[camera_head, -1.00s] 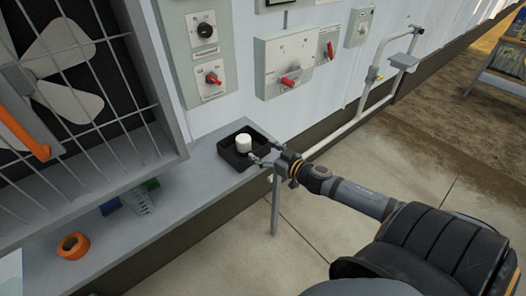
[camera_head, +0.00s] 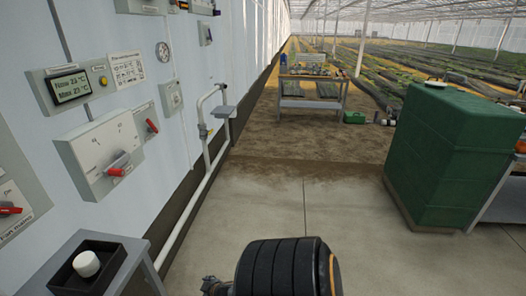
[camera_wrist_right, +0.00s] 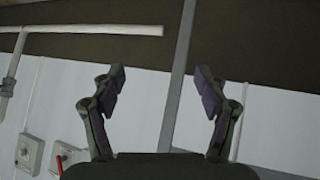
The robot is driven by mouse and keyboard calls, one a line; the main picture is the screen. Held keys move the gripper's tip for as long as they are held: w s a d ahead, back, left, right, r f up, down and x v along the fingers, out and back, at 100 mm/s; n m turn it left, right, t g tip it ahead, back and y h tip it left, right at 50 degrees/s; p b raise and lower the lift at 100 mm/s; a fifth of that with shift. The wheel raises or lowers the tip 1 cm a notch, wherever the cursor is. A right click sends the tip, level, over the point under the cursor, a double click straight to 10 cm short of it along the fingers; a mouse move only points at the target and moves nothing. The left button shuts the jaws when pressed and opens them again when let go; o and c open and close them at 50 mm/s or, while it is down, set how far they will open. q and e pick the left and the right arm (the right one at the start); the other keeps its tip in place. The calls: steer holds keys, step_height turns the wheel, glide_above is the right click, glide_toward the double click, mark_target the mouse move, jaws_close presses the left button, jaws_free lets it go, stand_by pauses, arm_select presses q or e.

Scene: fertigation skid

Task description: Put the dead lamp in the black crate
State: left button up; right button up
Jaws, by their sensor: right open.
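The black crate (camera_head: 62,284) is an open square box on the grey shelf at the lower left of the head view. A short white cylinder (camera_head: 87,263), which I take to be the dead lamp, stands upright inside it. My right gripper (camera_wrist_right: 160,78) is open and empty in the right wrist view, with wall and floor beyond its fingers. My left gripper is out of view.
The wall panel with a red-handled switch (camera_head: 118,168) and a white pipe (camera_head: 205,165) line the left. A green tank (camera_head: 452,150) stands at the right. A work table (camera_head: 311,88) is farther back. The concrete floor between is clear.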

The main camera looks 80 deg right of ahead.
steer(key=s+a+f+g, duration=0.2)
steer(key=s+a+f, duration=0.1)
steer(key=s+f, duration=0.4)
steer(key=s+a+f+g, duration=0.2)
steer(key=s+a+f, duration=0.2)
steer(key=s+f, duration=0.3)
steer(key=s+a+f+g+y+p, duration=0.1)
steer(key=s+a+f+g, duration=0.1)
steer(key=s+a, duration=0.3)
steer(key=s+a+f+n+g+y+p, duration=0.1)
steer(key=s+a, duration=0.4)
steer(key=s, duration=0.5)
steer(key=shift+a+f+g, duration=0.3)
steer(key=shift+f+g, duration=0.1)
steer(key=shift+f, duration=0.2)
